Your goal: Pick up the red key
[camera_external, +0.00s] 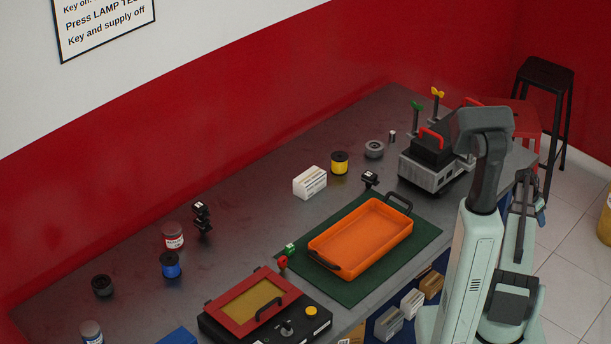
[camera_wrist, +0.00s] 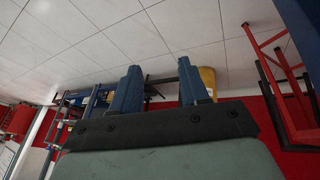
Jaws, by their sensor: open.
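No whole red key stands out clearly. Two winged, key-like pieces, a green one (camera_external: 417,105) and a yellow one (camera_external: 437,93), stand upright by the grey trainer block at the far end of the bench. A small red piece (camera_external: 472,102) shows beside my arm to their right; I cannot tell whether it is a key or part of the stool behind. My gripper (camera_wrist: 158,65) is open and empty in the wrist view, its blue fingers apart and facing floor and wall.
The grey block (camera_external: 432,172) carries a black box with a red handle (camera_external: 431,138). An orange tray (camera_external: 361,238) lies on a green mat (camera_external: 423,232). A black panel with a red-framed lid (camera_external: 212,303), spools and small parts occupy the bench. Stools stand behind.

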